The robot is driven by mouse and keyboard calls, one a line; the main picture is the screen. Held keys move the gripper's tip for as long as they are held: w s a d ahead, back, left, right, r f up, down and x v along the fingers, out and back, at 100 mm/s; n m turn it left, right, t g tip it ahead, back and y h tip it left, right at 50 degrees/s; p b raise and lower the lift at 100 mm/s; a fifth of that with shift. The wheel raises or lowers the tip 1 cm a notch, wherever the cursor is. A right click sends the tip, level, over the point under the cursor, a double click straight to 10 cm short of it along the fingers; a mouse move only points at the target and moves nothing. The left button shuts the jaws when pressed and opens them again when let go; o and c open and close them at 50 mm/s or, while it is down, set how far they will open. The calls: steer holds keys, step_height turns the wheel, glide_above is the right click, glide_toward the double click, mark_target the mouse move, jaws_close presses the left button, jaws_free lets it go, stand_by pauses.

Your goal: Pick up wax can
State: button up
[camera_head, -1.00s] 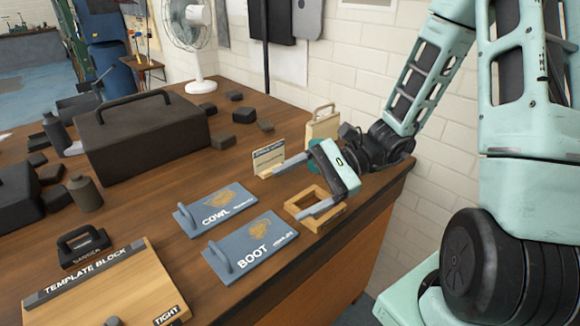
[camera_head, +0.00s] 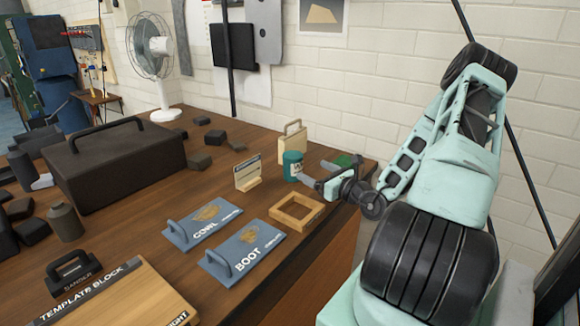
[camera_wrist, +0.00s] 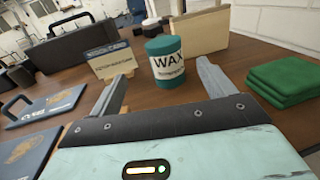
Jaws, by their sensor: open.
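The wax can (camera_head: 292,166) is a small teal cylinder with a lighter label. It stands upright on the wooden table (camera_head: 160,215), in front of a pale wooden panel with a handle. In the wrist view the wax can (camera_wrist: 165,60) reads "WAX" and stands straight ahead, beyond and between my two finger lines. My gripper (camera_head: 312,172) is open and empty, low over the table and just to the right of the can. In the wrist view its fingers (camera_wrist: 160,85) are spread wide.
A small sign block (camera_head: 247,176) stands left of the can, and the pale handled panel (camera_head: 292,142) behind it. Folded green cloths (camera_wrist: 285,80) lie to the right. A square wooden frame (camera_head: 296,211) and blue COWL (camera_head: 203,224) and BOOT (camera_head: 243,253) boards lie nearer.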

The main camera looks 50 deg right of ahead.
mark_target(288, 153)
steer(key=w, duration=0.2)
steer(key=w+p, duration=0.1)
steer(key=w, duration=0.5)
steer(key=shift+d, duration=0.4)
steer(key=w, duration=0.1)
steer(key=w+p, duration=0.1)
steer(key=w+d+p, duration=0.1)
steer(key=w, duration=0.1)
steer(key=shift+r, duration=0.35)
steer(key=shift+w+d+f, duration=0.1)
steer(key=shift+w, duration=0.4)
steer(key=c, duration=1.3)
